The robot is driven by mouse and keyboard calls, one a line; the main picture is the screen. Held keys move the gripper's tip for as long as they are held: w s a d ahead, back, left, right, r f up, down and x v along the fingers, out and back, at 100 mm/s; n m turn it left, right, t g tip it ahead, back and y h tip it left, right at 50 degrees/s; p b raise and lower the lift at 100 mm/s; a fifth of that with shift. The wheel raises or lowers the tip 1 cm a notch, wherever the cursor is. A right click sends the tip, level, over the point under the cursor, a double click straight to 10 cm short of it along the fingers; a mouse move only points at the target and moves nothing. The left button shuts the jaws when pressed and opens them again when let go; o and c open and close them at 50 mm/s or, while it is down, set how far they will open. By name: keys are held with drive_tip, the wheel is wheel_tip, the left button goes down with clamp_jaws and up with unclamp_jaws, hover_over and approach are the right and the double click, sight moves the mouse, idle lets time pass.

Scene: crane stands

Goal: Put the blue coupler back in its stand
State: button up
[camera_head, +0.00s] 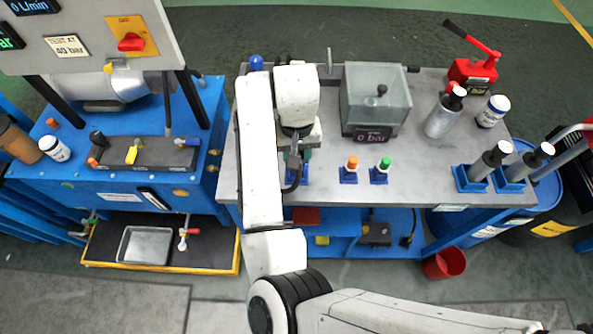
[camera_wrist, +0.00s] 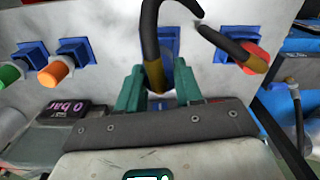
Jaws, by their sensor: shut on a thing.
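My gripper (camera_head: 293,157) is above the front of the grey workbench, its tips partly hidden by my arm. In the wrist view its teal fingers (camera_wrist: 160,80) are shut on the end of a black hose (camera_wrist: 151,35) with a brass-coloured ferrule (camera_wrist: 155,76). The blue coupler at this hose end is almost wholly hidden between the fingers. A blue stand (camera_wrist: 168,42) shows just behind the hose; in the head view it is beside the gripper (camera_head: 304,174). I cannot tell whether the coupler touches the stand.
Orange (camera_head: 352,163) and green (camera_head: 384,163) couplers sit in blue stands to the right. In the wrist view a red coupler (camera_wrist: 256,54) with its own hose (camera_wrist: 225,43) stands close on the other side. A clear box (camera_head: 375,95) is behind; bottles stand at the right.

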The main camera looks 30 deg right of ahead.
drive_tip(key=shift+f, duration=0.15)
drive_tip(key=shift+f+b, duration=0.6)
drive_tip(key=shift+f, duration=0.75)
drive_tip(key=o, duration=1.2)
drive_tip(key=shift+r, duration=0.1)
wheel_tip(320, 180, up, 5)
drive_tip(key=p, duration=0.5)
wheel_tip(320, 180, up, 11)
drive_tip(key=p, duration=0.1)
